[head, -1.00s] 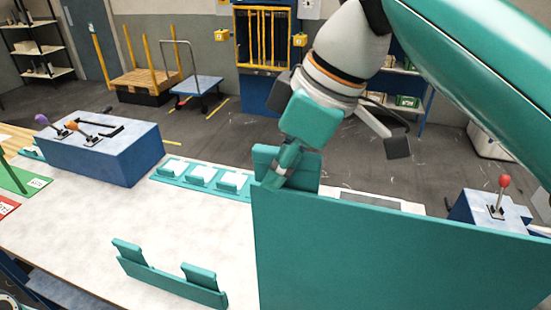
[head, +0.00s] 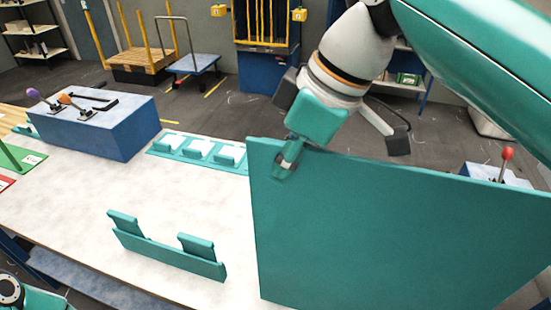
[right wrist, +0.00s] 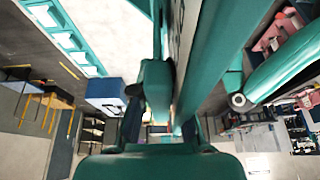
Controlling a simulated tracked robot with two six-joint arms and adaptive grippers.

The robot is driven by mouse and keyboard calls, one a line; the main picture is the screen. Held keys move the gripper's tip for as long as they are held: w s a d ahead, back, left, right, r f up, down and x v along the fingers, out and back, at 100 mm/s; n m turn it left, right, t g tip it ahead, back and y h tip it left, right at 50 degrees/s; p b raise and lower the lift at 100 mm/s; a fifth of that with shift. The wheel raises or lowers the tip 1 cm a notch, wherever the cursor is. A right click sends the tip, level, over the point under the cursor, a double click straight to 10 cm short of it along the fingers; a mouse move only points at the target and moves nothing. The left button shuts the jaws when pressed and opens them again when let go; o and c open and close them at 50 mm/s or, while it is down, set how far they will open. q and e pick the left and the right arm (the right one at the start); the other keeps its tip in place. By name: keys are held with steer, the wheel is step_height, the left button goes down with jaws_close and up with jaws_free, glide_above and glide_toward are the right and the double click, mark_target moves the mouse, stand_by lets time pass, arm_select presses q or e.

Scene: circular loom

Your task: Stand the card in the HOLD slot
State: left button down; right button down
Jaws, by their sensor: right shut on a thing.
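A large teal panel, which I take to be the card (head: 390,230), stands upright and fills the right front of the head view. My right gripper (head: 288,165) is shut on it near its top left corner. In the right wrist view the card (right wrist: 207,65) shows nearly edge-on between the fingers (right wrist: 172,105). A low teal holder with two upright tabs (head: 168,252) is on the table left of the card, apart from it. A row of teal slots with white labels (head: 196,150) lies farther back. No HOLD lettering is readable. My left gripper is not in view.
A blue box with purple and orange levers (head: 90,125) stands at the back left of the white table (head: 70,205). Green (head: 20,158) and red pieces lie at the left edge. A red-knobbed lever (head: 507,155) shows behind the card. The left middle of the table is clear.

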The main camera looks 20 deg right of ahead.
mark_target(275, 207)
steer(key=shift+f, duration=0.3)
steer(key=shift+f+b, duration=0.8)
steer(key=shift+b, duration=0.1)
stand_by(0.6)
steer(key=shift+f, duration=0.15)
steer(key=shift+f+b, duration=1.8)
steer(key=shift+f, duration=0.5)
steer(key=c, duration=1.1)
jaws_free()
steer(key=shift+r, duration=0.15)
